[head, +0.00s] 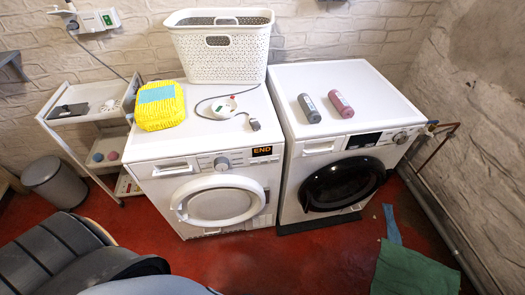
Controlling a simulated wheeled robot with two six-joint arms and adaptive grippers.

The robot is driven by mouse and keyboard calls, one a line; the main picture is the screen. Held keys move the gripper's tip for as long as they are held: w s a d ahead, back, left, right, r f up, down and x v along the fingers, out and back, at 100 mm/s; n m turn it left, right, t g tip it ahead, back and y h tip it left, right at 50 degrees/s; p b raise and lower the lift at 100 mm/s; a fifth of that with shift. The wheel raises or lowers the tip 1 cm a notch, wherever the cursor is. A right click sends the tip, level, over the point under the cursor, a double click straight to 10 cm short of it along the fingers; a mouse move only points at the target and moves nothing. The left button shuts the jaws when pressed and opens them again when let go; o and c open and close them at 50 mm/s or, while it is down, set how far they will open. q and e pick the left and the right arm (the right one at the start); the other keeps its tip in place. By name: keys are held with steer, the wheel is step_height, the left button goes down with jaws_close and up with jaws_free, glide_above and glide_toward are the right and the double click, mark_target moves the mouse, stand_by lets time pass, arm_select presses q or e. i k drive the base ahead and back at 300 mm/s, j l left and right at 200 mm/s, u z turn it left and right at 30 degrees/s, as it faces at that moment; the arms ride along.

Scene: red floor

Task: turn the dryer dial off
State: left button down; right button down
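Two white front-loading machines stand side by side. The left machine (166,148), likely the dryer, has a round white door (219,204), which looks shut. Its dial (221,163) sits on the front panel, left of a lit display (262,151) reading END. The dial's pointer is too small to read. The right machine (370,85) has a black round door (343,184) and its own dial (401,138) at the panel's right end. Neither of my grippers can be made out in the head view, and nothing touches either dial.
A trolley (66,130) and bin (56,182) stand left. Red floor (290,258) in front is open.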

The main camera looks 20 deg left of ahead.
mark_target(221, 164)
steer(key=u, duration=1.2)
